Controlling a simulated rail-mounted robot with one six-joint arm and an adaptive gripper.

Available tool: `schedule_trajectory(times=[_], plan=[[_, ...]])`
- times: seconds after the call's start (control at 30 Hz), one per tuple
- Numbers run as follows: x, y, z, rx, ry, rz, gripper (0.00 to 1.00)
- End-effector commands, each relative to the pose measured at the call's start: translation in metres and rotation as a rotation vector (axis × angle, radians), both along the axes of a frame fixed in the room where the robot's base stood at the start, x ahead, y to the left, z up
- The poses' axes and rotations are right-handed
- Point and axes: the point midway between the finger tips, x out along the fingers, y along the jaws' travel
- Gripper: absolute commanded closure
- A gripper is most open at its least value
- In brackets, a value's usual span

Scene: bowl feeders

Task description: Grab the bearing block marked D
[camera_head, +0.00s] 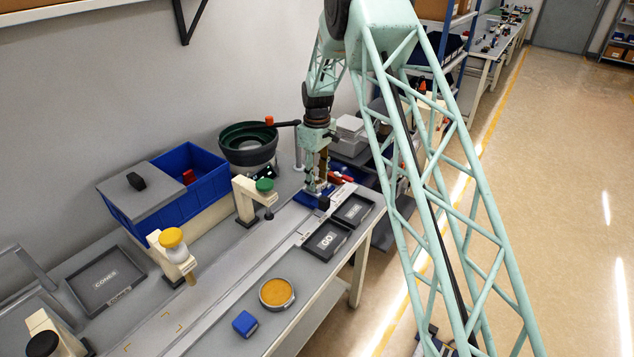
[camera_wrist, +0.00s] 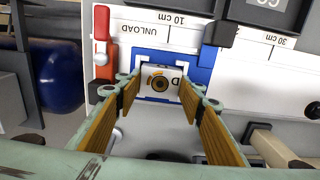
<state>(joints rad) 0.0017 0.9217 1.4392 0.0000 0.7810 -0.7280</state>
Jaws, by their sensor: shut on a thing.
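The bearing block marked D (camera_wrist: 161,82) is a small pale block with a dark round bore and a brassy ring in its face. In the wrist view it sits between the two tan-padded fingers of my gripper (camera_head: 317,186), which are shut on it from left and right. The block is over the blue plate (camera_wrist: 203,73) by the UNLOAD label. I cannot tell whether it still touches the plate. In the head view my fingers hide the block.
A red lever (camera_wrist: 101,25) and a black knob (camera_wrist: 220,34) flank the blue plate. The GO tray (camera_head: 326,241) and another dark tray (camera_head: 352,210) lie close in front. A green-lined bowl feeder (camera_head: 248,146) and a blue bin (camera_head: 190,180) stand to the left.

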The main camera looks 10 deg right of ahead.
Motion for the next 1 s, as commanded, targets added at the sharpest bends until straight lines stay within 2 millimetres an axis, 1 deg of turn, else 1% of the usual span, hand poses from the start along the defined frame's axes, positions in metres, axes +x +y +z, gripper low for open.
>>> schedule_trajectory(times=[0.17, 0.6, 0.7, 0.83, 1.0], plan=[[0.000, 0.000, 0.015, 0.000, -0.001, 0.000, 0.80], [0.001, 0.000, 0.074, 0.000, -0.003, 0.000, 0.80], [0.001, 0.000, 0.084, 0.000, -0.003, 0.000, 0.80], [0.000, 0.000, 0.093, 0.000, -0.001, 0.000, 0.80], [0.000, 0.000, 0.097, 0.000, 0.000, 0.000, 0.80]])
